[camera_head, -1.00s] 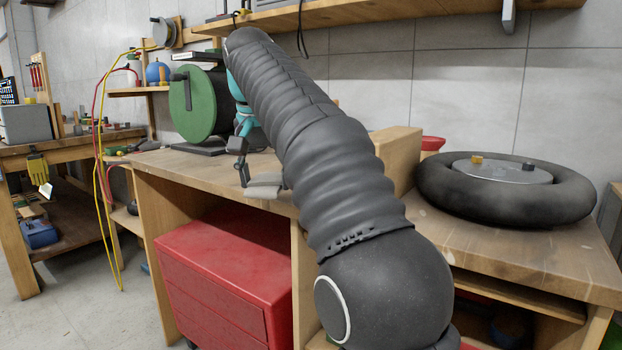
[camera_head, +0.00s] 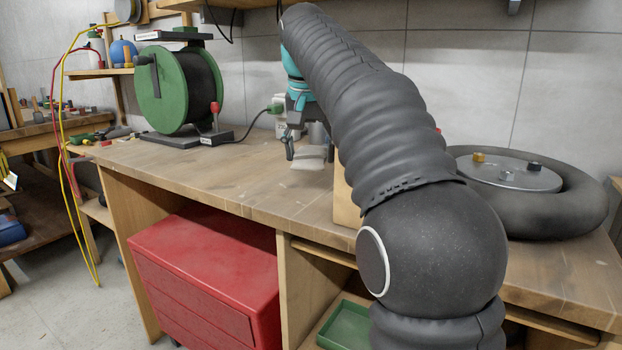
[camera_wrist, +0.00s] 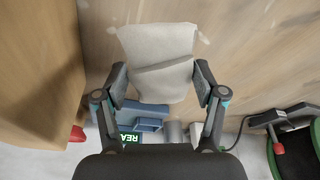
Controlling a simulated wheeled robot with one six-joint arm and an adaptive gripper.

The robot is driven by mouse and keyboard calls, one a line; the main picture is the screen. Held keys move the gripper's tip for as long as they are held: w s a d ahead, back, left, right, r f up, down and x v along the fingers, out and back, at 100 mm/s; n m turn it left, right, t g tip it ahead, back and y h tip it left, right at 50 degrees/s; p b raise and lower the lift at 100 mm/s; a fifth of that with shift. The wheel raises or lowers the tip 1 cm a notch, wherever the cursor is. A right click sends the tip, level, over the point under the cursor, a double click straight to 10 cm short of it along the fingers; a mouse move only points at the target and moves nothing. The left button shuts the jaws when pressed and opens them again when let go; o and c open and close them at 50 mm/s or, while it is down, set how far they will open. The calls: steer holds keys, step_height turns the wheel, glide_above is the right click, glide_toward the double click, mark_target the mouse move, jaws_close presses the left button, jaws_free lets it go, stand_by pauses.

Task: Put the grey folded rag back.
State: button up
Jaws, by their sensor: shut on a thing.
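The grey folded rag (camera_head: 309,158) is held in my gripper (camera_head: 300,148) above the back part of the wooden workbench (camera_head: 215,170). In the wrist view the rag (camera_wrist: 160,45) is pale grey with a fold across it. The fingers of my gripper (camera_wrist: 160,76) close on its near end from both sides, and its far end sticks out beyond them. I cannot tell the exact height of the rag over the bench. My arm hides part of the bench behind it.
A green cable reel (camera_head: 163,88) stands left on the bench. A wooden box (camera_head: 346,200) is partly hidden behind my arm, close to the rag. A black ring-shaped coil (camera_head: 555,205) lies on the right. A blue device (camera_wrist: 140,118) shows below the rag in the wrist view.

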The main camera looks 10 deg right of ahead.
mark_target(310, 191)
steer(key=shift+f+b, duration=0.8)
steer(key=shift+f, duration=1.9)
steer(key=shift+f, duration=0.2)
steer(key=o, duration=1)
steer(key=shift+r, duration=0.1)
steer(key=p+v, duration=0.2)
steer(key=v, duration=0.8)
steer(key=shift+r+p, duration=0.2)
steer(key=shift+p, duration=0.1)
steer(key=shift+v, duration=0.9)
steer(key=shift+s, duration=0.1)
